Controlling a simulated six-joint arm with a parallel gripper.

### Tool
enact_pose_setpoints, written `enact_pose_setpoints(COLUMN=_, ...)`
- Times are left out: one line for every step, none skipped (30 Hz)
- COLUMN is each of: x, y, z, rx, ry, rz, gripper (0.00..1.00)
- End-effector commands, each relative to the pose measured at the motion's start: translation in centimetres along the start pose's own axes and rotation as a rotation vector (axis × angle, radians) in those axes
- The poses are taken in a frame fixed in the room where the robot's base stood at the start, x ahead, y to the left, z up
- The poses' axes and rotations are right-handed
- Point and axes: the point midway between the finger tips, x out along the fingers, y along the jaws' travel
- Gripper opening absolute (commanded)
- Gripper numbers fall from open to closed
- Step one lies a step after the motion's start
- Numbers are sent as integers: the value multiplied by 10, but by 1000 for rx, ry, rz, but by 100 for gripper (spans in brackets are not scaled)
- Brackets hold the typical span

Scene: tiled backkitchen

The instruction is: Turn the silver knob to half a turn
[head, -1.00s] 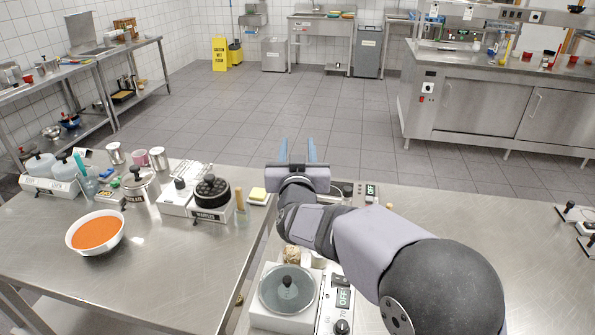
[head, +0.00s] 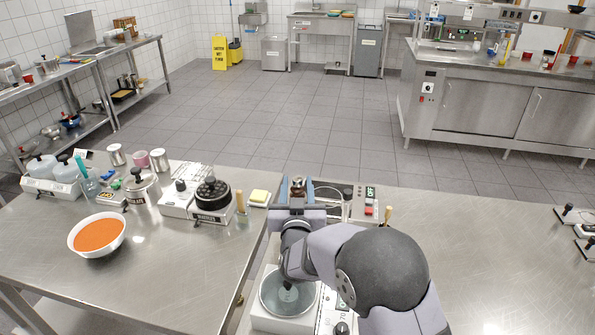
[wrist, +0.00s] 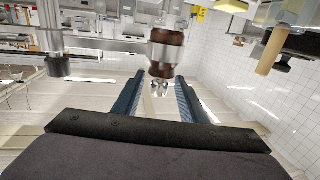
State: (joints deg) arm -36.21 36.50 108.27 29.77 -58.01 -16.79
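My gripper (head: 293,184) is open over the far end of the right-hand table, with its two blue fingers pointing away from the head camera. A small brown fitting with a silver part (head: 298,187) shows between the fingers in the head view. In the wrist view the brown cylinder (wrist: 165,52) ends in a small silver piece (wrist: 159,88), which appears between the open fingers (wrist: 158,80). This silver piece looks like the knob, but it is too small to read its turn. I cannot tell whether either finger touches it.
A switch box (head: 370,200) stands just right of the fitting. A round glass-lidded device (head: 287,295) lies below my arm.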

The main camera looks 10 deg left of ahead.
Motion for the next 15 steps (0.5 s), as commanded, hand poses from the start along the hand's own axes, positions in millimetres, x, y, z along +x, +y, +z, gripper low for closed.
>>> enact_pose_setpoints(x=10, y=1, z=-8, rx=3, ry=9, rz=4, gripper=38)
enact_pose_setpoints(x=14, y=1, z=-8, rx=3, ry=8, rz=3, gripper=38)
enact_pose_setpoints(x=19, y=1, z=-8, rx=3, ry=9, rz=2, gripper=38)
enact_pose_setpoints(x=23, y=1, z=-7, rx=2, ry=8, rz=2, gripper=38)
enact_pose_setpoints(x=26, y=1, z=-8, rx=3, ry=9, rz=2, gripper=38)
enact_pose_setpoints(x=30, y=1, z=-8, rx=3, ry=8, rz=2, gripper=38)
enact_pose_setpoints(x=33, y=0, z=-7, rx=3, ry=8, rz=2, gripper=38)
enact_pose_setpoints(x=35, y=1, z=-7, rx=3, ry=7, rz=2, gripper=38)
enact_pose_setpoints(x=38, y=1, z=-7, rx=3, ry=8, rz=2, gripper=38)
enact_pose_setpoints(x=40, y=1, z=-7, rx=3, ry=8, rz=2, gripper=38)
enact_pose_setpoints(x=42, y=1, z=-7, rx=3, ry=8, rz=2, gripper=38)
enact_pose_setpoints(x=43, y=1, z=-7, rx=3, ry=8, rz=2, gripper=38)
enact_pose_setpoints(x=44, y=1, z=-7, rx=3, ry=8, rz=2, gripper=38)
enact_pose_setpoints(x=45, y=1, z=-7, rx=3, ry=8, rz=2, gripper=38)
enact_pose_setpoints(x=46, y=1, z=-6, rx=3, ry=8, rz=2, gripper=38)
